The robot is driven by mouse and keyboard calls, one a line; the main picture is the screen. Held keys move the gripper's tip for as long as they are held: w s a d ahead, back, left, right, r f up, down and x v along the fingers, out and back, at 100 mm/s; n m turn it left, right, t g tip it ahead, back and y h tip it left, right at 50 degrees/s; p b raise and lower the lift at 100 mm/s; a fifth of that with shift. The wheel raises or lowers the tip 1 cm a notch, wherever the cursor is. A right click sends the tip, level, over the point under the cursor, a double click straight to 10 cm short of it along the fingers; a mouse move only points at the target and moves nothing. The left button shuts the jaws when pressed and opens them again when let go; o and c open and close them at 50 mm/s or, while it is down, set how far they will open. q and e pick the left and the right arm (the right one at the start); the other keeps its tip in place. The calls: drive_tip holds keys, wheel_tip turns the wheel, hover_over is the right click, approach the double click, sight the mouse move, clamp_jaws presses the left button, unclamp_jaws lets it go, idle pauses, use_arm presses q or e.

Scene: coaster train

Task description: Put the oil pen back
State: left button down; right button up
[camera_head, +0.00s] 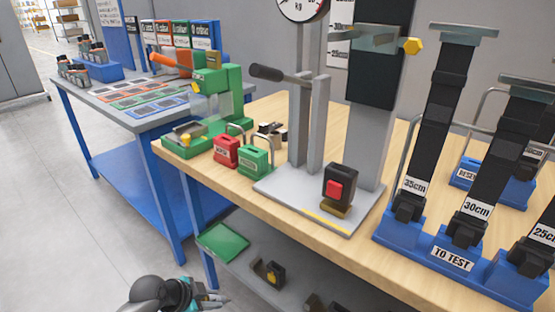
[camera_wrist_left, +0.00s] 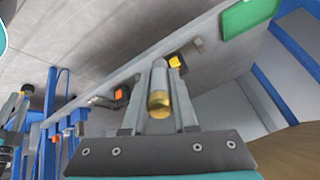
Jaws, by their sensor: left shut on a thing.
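My left gripper (camera_head: 212,298) is low at the bottom edge of the head view, beside the front of the wooden bench and near its lower shelf. In the left wrist view its fingers (camera_wrist_left: 158,118) are closed around a small cylinder with a grey body and a brass-coloured end, apparently the oil pen (camera_wrist_left: 159,101). The pen cannot be made out in the head view.
The lower shelf carries a green tray (camera_head: 223,242) and a dark block with a yellow part (camera_head: 274,274). On the wooden bench (camera_head: 270,108) stand a green press (camera_head: 232,95), red and green padlocks (camera_head: 226,151), a weighing stand and blue strap holders (camera_head: 400,228). Floor at left is clear.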

use_arm(q)
drive_tip(key=r, duration=0.1)
drive_tip(key=w+r, duration=0.1)
drive_tip(key=r, duration=0.1)
drive_tip(key=d+r, duration=0.1)
drive_tip(key=r, duration=0.1)
drive_tip(key=shift+w, duration=0.2)
drive_tip(key=s+r+n, duration=0.1)
drive_tip(key=s+r, duration=0.4)
drive_tip(key=r, duration=0.8)
drive_tip(key=s+r+n+t+y, duration=0.1)
drive_tip(key=s+r, duration=0.4)
drive_tip(key=r, duration=0.8)
drive_tip(key=shift+n+y, duration=0.3)
drive_tip(key=shift+n, duration=0.4)
use_arm(e)
drive_tip(key=s+d+f, duration=0.5)
drive_tip(key=s+f, duration=0.3)
drive_tip(key=shift+d+h, duration=0.3)
use_arm(q)
drive_tip(key=shift+w+d, duration=0.1)
drive_tip(key=shift+d, duration=0.1)
use_arm(e)
drive_tip(key=shift+s, duration=0.15)
